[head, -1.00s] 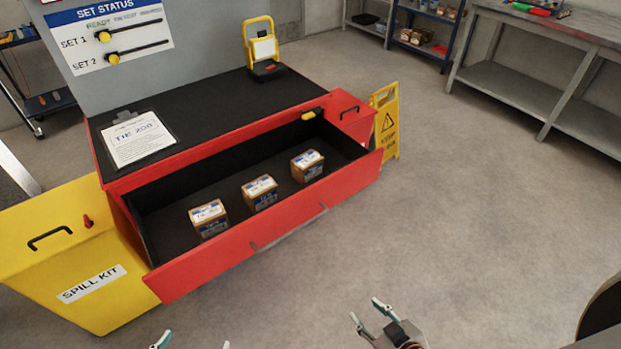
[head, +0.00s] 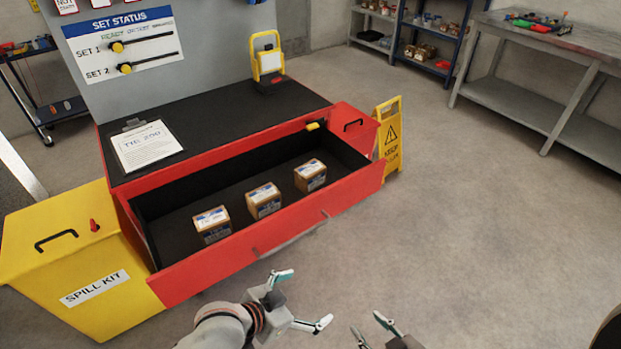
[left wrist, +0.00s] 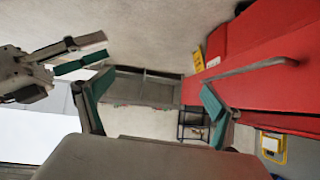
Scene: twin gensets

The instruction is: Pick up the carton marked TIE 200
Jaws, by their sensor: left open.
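Three brown cartons with white and blue labels stand in a row in the open red drawer (head: 350,190): a left carton (head: 212,225), a middle carton (head: 264,200) and a right carton (head: 310,176). Their label print is too small to read surely. A sheet on a clipboard (head: 146,146) above the drawer reads TIE 200. My left gripper (head: 302,300) is open and empty, outside the drawer's front and below the cartons in the head view. Its spread fingers show in the left wrist view (left wrist: 153,105). My right gripper (head: 368,326) has its fingers apart, empty, at the bottom edge.
A yellow spill kit bin (head: 75,260) stands left of the drawer. A yellow warning sign (head: 390,140) stands at its right end. A bar handle (left wrist: 245,68) runs along the red front. A grey workbench (head: 545,60) is at the back right. The floor between is clear.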

